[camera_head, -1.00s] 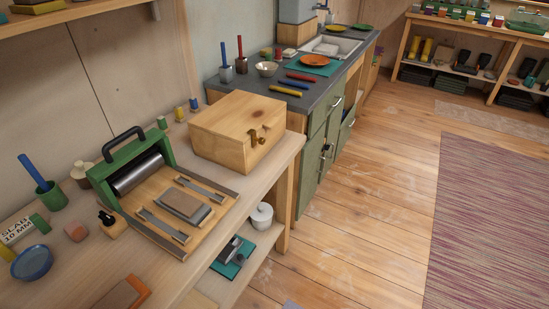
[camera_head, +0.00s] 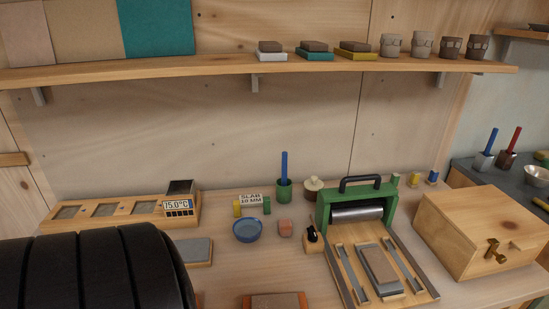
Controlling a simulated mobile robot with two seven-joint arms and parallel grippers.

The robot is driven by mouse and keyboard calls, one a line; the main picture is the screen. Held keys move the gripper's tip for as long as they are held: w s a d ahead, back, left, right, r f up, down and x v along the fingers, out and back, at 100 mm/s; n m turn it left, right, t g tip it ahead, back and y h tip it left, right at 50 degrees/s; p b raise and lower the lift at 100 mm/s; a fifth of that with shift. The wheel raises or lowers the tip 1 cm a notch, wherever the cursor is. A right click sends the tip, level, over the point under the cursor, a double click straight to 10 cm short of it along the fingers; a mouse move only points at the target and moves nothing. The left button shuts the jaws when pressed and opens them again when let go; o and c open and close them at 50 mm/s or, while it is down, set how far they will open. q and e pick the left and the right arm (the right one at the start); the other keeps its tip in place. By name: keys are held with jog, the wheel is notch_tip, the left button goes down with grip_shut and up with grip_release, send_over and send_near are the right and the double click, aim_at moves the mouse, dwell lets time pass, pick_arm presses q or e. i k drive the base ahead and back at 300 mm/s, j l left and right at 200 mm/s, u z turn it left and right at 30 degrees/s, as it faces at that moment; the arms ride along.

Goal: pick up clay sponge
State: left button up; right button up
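A small pinkish, rounded block (camera_head: 285,228) sits on the wooden worktop, just right of the blue bowl (camera_head: 247,230). It looks like the clay sponge, though its texture is too small to make out. It stands upright and uncovered, left of the small black-knobbed wooden block (camera_head: 312,237). Neither of my grippers shows in the head view. A large black ribbed form at the lower left, which seems to be part of my arm, hides the worktop there.
A green slab roller (camera_head: 328,212) and a wooden box (camera_head: 478,230) stand to the right. A brown slab on an orange board (camera_head: 275,301) lies at the front. A shelf (camera_head: 200,72) runs above.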

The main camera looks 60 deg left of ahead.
aim_at(285, 225)
jog(key=u, duration=1.7)
